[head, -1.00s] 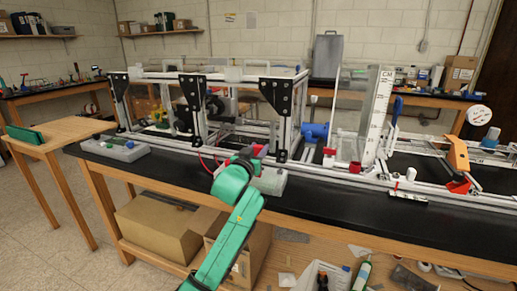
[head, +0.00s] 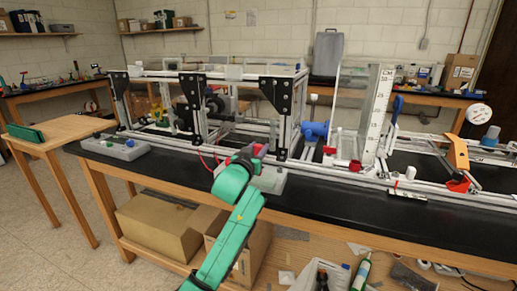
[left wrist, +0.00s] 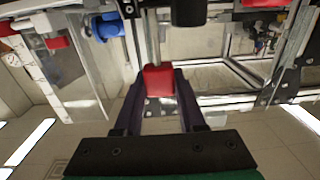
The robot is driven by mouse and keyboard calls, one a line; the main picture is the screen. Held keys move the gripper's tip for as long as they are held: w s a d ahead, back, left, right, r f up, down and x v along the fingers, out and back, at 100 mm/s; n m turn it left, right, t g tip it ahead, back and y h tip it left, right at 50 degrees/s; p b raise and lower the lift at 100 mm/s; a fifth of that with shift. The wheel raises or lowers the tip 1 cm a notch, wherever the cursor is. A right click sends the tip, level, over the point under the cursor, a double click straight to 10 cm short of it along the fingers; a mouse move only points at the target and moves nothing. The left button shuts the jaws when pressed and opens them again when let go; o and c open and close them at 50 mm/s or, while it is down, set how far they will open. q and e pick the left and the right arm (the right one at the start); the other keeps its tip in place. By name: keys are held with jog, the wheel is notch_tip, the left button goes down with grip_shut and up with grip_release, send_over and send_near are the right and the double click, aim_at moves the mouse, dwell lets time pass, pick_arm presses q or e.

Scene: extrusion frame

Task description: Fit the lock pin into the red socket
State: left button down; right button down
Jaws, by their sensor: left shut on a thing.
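My left gripper (left wrist: 158,92) reaches to the front of the extrusion frame; in the head view its dark fingers (head: 246,153) show past the green wrist. It is shut on a red block (left wrist: 158,80), which I take to be the lock pin's grip. The block also shows at the fingertips in the head view (head: 259,150). A grey rod (left wrist: 152,38) is lined up beyond the block; I cannot tell if they are joined. Several red parts sit along the frame, such as one by the blue part (head: 329,150); I cannot tell which is the red socket. My right gripper is out of view.
The aluminium frame with black corner plates (head: 190,92) stands close beyond my gripper. A blue cylinder (head: 315,131) and a clear panel with a scale (head: 380,105) are to the right. A grey button box (head: 115,147) lies at left. The black bench front is mostly clear.

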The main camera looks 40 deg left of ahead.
pick_arm(q)
jog(key=shift+f+b, duration=0.7)
jog(key=shift+f, duration=0.4)
jog(key=shift+c, duration=2.1)
grip_release()
jog(key=v, duration=1.4)
jog(key=shift+s, duration=0.3)
jog(key=shift+d+f, duration=0.1)
